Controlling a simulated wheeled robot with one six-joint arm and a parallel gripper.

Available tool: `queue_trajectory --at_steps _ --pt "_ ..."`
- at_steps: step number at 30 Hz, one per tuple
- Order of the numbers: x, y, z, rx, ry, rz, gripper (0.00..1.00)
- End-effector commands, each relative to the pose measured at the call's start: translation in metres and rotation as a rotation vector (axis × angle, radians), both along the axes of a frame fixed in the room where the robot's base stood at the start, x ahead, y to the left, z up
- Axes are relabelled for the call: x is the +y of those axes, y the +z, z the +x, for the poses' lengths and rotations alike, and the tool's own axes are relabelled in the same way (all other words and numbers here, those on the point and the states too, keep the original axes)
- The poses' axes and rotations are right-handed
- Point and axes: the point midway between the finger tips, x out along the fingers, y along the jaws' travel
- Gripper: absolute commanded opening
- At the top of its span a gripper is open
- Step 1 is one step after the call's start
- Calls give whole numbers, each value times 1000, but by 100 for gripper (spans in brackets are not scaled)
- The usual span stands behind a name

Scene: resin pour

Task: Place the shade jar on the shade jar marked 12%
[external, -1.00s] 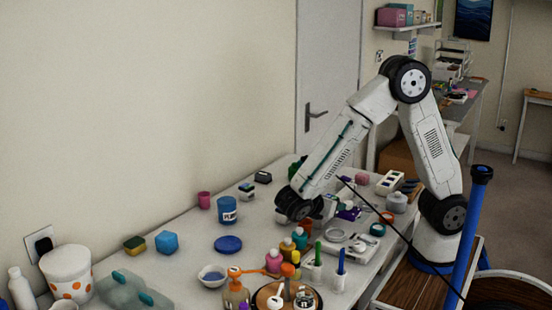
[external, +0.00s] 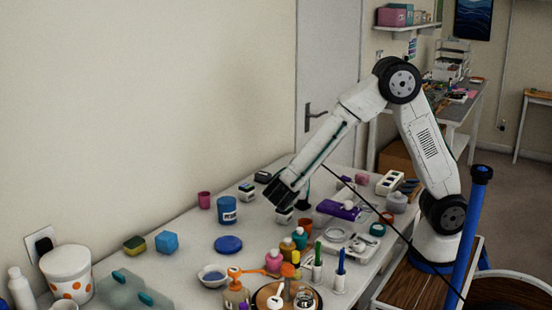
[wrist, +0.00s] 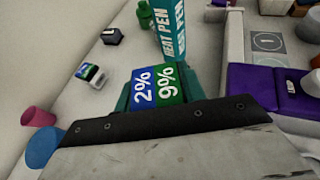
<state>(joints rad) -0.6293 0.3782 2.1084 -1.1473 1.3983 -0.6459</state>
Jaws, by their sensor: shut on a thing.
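My gripper (wrist: 156,88) is shut on a shade jar (wrist: 144,88) in the wrist view. The jar's face is half blue and half green, with "2%" and "9%" readable between the teal fingers; the rest of its marking is cut off or hidden. In the external view my gripper (external: 283,198) is over the table, right of the blue cup. Another small jar with a blue and green face (wrist: 92,74) stands apart on the table to the left in the wrist view; it also shows in the external view (external: 246,191). Its marking is too small to read.
A dark small block (wrist: 111,36) stands beyond that jar. A pink cup (wrist: 38,116) and blue cup (external: 227,211) stand left. A purple item (external: 338,210) lies right. Bottles crowd the table's front.

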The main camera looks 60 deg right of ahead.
Motion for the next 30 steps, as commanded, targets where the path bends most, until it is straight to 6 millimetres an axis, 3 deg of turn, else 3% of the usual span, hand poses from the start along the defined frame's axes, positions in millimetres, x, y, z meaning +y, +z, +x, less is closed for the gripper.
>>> queue_trajectory --at_steps 6,15,26,27,28,30 --pt "3 -3 22 0 0 -1 15" --pt "3 -36 22 3 0 -2 15" --pt "3 -40 22 -1 0 0 15" --pt "3 -39 22 -1 0 0 51" --pt "3 -39 22 -1 0 0 59" --pt "3 -39 22 -1 0 0 62"
